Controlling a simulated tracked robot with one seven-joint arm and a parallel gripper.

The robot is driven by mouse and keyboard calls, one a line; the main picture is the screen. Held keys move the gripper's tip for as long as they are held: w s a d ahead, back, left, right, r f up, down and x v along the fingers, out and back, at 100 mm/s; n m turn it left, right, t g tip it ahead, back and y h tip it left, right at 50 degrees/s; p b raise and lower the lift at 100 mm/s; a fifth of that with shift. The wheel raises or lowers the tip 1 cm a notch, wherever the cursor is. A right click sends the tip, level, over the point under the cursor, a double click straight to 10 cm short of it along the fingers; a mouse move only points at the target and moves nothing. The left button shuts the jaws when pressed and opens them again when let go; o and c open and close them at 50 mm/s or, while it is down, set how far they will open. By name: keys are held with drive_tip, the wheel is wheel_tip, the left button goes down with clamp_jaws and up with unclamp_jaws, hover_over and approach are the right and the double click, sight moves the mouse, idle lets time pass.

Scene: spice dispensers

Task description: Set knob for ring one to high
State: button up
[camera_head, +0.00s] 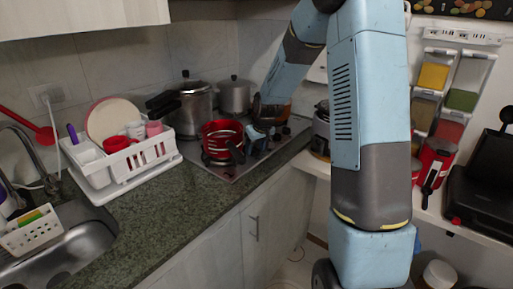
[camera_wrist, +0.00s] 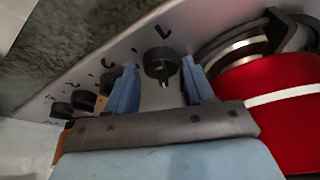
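My gripper (camera_wrist: 158,68) is open in the wrist view, with one blue finger on each side of a round black knob (camera_wrist: 162,64). The knob is between the fingertips, and I see a gap on both sides. A small light mark shows on its lower edge. Several more black knobs (camera_wrist: 107,82) run in a row to the left on the steel cooktop panel (camera_wrist: 205,22), partly behind the left finger. Dark printed marks stand beside the knobs; I cannot tell which ring each names. In the head view my gripper (camera_head: 256,133) is at the cooktop's front right edge, and the knobs are hard to make out.
A red pot (camera_head: 222,138) with a black handle stands on the cooktop left of my gripper; its red side fills the wrist view's right. Steel pots (camera_head: 195,108) stand behind. A white dish rack (camera_head: 125,165) is further left. The granite counter (camera_head: 165,200) in front is clear.

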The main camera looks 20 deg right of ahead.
drive_tip(key=shift+o, duration=0.9)
drive_tip(key=shift+a, duration=0.1)
drive_tip(key=shift+r, duration=0.1)
drive_tip(key=v, duration=1.3)
drive_tip(key=shift+r, duration=0.2)
drive_tip(key=shift+s, duration=0.1)
